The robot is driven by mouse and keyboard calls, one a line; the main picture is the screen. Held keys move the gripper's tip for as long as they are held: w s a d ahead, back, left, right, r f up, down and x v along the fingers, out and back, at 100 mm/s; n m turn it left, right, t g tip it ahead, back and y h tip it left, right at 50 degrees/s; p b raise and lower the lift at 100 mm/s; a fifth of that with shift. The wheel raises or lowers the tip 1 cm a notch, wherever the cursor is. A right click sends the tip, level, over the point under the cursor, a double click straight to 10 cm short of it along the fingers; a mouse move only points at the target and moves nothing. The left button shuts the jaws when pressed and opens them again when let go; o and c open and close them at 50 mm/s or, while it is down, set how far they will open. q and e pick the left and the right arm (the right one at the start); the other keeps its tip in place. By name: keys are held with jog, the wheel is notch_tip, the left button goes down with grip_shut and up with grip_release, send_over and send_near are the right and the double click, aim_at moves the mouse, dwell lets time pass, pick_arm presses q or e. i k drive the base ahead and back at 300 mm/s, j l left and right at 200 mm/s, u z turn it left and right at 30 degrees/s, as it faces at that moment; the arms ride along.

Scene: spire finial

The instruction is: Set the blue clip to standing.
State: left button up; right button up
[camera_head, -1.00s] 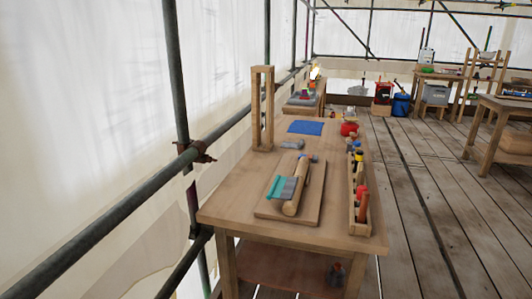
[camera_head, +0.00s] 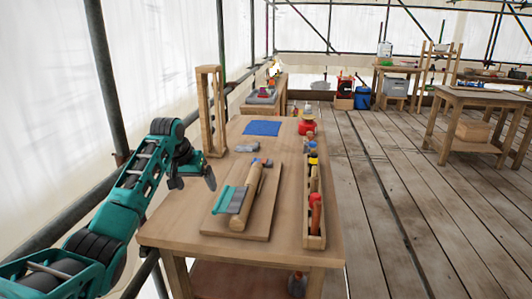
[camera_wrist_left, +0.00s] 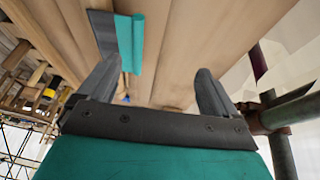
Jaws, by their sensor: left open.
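On the wooden board (camera_head: 262,222) on the near table, a small blue piece (camera_head: 267,163), perhaps the blue clip, sits at the far end of a wooden spindle (camera_head: 247,195). It is too small to tell whether it lies or stands. A teal and grey flat piece (camera_head: 230,199) lies against the spindle's left side; it also shows in the left wrist view (camera_wrist_left: 130,40). My left gripper (camera_head: 193,181) is open and empty, above the table's left part, left of the board. In the left wrist view its two fingers (camera_wrist_left: 152,92) stand apart. My right gripper is out of view.
A tall wooden frame (camera_head: 212,110) stands at the table's left edge, beyond my left gripper. A blue mat (camera_head: 262,128) and a grey piece (camera_head: 247,146) lie behind the board. A tool rack (camera_head: 314,242) runs along the right edge.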

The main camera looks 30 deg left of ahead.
aim_at(263, 161)
jog(key=i, duration=1.15)
